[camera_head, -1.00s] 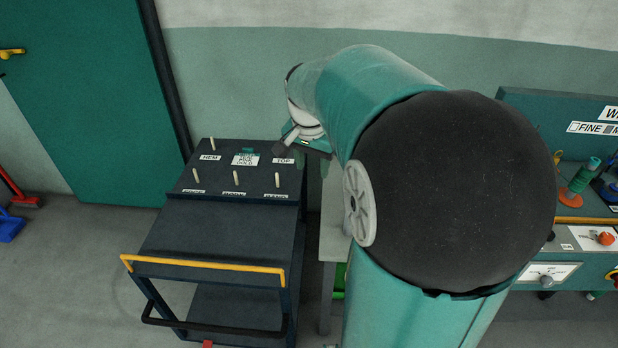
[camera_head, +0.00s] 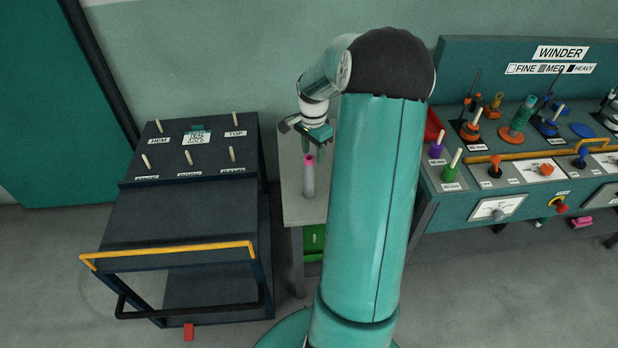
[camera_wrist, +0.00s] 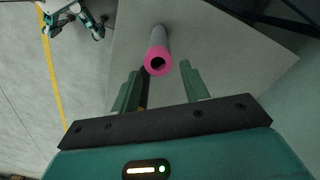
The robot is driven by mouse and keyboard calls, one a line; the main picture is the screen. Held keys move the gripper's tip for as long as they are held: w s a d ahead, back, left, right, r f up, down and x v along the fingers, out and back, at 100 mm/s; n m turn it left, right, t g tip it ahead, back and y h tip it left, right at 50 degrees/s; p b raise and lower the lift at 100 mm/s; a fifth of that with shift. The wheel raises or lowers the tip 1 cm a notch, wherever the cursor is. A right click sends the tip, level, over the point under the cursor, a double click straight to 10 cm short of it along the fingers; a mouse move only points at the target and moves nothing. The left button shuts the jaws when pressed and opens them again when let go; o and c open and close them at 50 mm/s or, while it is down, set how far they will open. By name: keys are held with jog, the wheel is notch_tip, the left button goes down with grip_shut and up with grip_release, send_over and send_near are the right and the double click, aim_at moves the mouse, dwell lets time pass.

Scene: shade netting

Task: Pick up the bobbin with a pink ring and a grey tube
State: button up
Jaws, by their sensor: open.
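The bobbin (camera_head: 309,178) stands upright on a small grey table. It has a grey tube and a pink ring at its top end. In the wrist view the bobbin (camera_wrist: 158,57) shows with its pink ring facing the camera, just beyond the fingertips. My gripper (camera_head: 318,145) is above and slightly behind the bobbin in the head view. In the wrist view my gripper (camera_wrist: 160,80) is open, with its two green fingers apart and nothing between them. The bobbin lies in line with the gap, and I see no contact.
The grey table (camera_head: 300,212) is otherwise mostly bare. A dark cart (camera_head: 180,220) with upright pegs and a yellow handle stands to the left. The winder bench (camera_head: 510,205) with spools and knobs is at the right. My arm hides part of the table.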

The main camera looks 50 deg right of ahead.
aim_at(312, 164)
jog(key=shift+a+f, duration=0.15)
jog(key=shift+f, duration=2.65)
grip_shut()
